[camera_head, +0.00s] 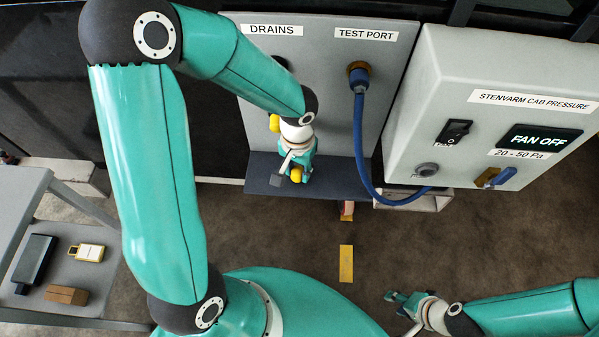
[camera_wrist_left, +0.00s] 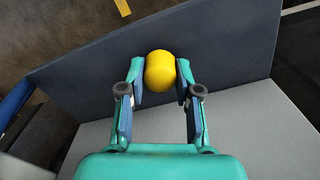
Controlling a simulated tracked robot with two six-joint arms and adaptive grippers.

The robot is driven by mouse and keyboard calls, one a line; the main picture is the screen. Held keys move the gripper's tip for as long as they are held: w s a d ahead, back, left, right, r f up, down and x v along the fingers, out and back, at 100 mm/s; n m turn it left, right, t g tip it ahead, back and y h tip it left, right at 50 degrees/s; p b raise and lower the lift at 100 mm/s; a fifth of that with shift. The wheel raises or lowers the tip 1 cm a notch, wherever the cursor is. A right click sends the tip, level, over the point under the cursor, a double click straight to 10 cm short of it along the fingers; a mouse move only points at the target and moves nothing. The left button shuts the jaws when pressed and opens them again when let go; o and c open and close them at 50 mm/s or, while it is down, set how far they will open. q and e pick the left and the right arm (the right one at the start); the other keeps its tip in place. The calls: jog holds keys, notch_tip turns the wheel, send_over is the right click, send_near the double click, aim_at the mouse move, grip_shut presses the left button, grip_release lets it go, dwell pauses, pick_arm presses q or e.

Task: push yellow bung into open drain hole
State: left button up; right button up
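The yellow bung (camera_wrist_left: 160,71) sits between the fingertips of my left gripper (camera_wrist_left: 160,82), which touch it on both sides. In the head view the bung (camera_head: 296,175) and my left gripper (camera_head: 297,168) are over the dark shelf below the drains panel. A dark drain hole (camera_head: 281,62) shows under the DRAINS label, partly hidden by my left arm. Another yellow piece (camera_head: 274,123) shows lower on the panel, beside my left wrist. My right gripper (camera_head: 400,301) is at the lower right, over the floor, its fingers apart and empty.
A blue hose (camera_head: 359,140) hangs from the test port (camera_head: 358,72) and curves to the grey pressure box (camera_head: 450,70) at right. The dark shelf (camera_head: 340,180) juts out below the panel. A side table (camera_head: 60,250) at left carries small items.

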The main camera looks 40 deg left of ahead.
aim_at(299, 169)
pick_arm(q)
jog(key=shift+c, duration=0.3)
jog(key=shift+r, duration=0.8)
notch_tip(299, 169, up, 18)
jog(key=p, duration=0.2)
jog(key=shift+r, duration=0.2)
pick_arm(e)
notch_tip(299, 169, up, 2)
jog(key=shift+r, duration=0.2)
pick_arm(q)
jog(key=shift+f, duration=0.1)
